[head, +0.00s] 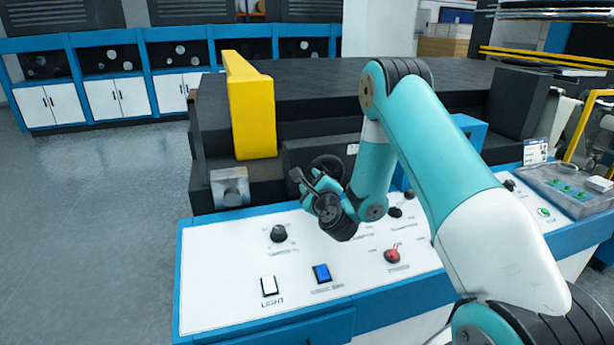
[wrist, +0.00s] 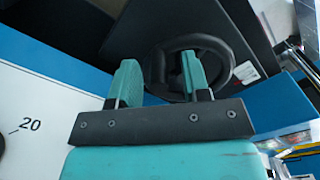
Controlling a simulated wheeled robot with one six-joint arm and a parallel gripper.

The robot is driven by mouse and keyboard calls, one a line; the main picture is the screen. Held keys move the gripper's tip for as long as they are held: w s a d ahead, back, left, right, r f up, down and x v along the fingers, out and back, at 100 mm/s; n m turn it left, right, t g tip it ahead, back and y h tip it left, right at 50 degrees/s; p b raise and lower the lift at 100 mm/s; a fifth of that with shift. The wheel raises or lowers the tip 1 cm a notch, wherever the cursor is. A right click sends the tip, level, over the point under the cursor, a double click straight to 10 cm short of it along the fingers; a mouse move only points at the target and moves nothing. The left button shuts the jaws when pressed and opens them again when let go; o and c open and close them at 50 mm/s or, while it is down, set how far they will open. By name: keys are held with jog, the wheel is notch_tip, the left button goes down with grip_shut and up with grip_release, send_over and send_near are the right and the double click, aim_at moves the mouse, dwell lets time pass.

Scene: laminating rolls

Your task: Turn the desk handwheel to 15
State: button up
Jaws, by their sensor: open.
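The desk handwheel is a black ring-shaped wheel (head: 327,168) on the dark block at the back of the desk, partly hidden by my arm. It also shows in the wrist view (wrist: 205,62), just beyond my fingers. My gripper (head: 300,183) is in front of the wheel and a little to its left in the head view. In the wrist view my gripper (wrist: 160,80) has its two teal fingers apart. The wheel's left rim and a dark upright part, perhaps its handle, appear between the fingers. Whether the fingers touch it I cannot tell. No scale for the wheel is readable.
The white desk panel (head: 225,275) carries a black knob (head: 278,234), a white light switch (head: 269,286), a blue switch (head: 321,273) and a red knob (head: 392,256). A yellow block (head: 252,110) and a grey metal box (head: 230,187) stand left of the wheel.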

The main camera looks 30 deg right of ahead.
jog(key=shift+a, duration=0.1)
grip_shut()
jog(key=shift+f, duration=0.1)
notch_tip(320, 180, down, 2)
jog(key=n+b, duration=0.2)
jog(key=n, duration=0.3)
jog(key=shift+f, duration=0.2)
jog(key=n+b, duration=0.1)
jog(key=d+f+n, duration=0.1)
jog(key=shift+s+n+b, duration=0.1)
jog(key=shift+n+b, duration=0.3)
jog(key=shift+d+f+n+b, duration=0.2)
jog(key=shift+n+b, duration=0.25)
jog(key=shift+n, duration=0.35)
